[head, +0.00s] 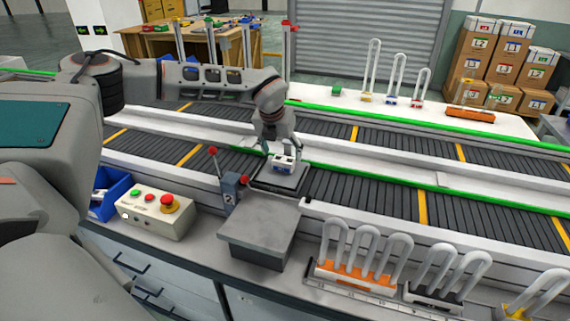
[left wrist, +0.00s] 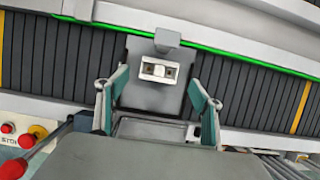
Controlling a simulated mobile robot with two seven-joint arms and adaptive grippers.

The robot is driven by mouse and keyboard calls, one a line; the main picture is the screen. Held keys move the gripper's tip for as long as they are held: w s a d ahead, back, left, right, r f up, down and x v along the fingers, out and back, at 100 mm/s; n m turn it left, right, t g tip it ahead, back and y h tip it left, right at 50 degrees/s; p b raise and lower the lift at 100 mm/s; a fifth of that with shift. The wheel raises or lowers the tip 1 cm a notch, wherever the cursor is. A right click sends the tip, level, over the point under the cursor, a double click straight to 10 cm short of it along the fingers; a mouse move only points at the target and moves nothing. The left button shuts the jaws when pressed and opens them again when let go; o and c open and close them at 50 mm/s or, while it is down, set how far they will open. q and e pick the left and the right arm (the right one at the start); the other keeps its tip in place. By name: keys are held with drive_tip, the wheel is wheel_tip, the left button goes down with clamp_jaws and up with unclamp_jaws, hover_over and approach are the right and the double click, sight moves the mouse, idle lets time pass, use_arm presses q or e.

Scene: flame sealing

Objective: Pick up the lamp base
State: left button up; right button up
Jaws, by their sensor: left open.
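My left gripper (head: 281,152) is right at the lamp base, reaching down from above. In the left wrist view the gripper's two fingers (left wrist: 158,100) are spread apart, with the lamp base centred between their lines and clear of both. The lamp base is partly hidden by the gripper in the head view. My right gripper is not in view.
A control box (head: 157,212) with red and green buttons and a blue bin (head: 110,192) stand left. A grey block (head: 260,233) is in front. Racks of bent glass tubes (head: 355,276) stand at the front right. Green-edged conveyors (head: 400,203) run behind.

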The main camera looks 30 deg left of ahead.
sight(283, 159)
use_arm(q)
drive_tip(key=x, duration=0.5)
drive_tip(key=shift+w+a+f, duration=0.15)
drive_tip(key=shift+w, duration=0.05)
drive_tip(key=c, duration=1.2)
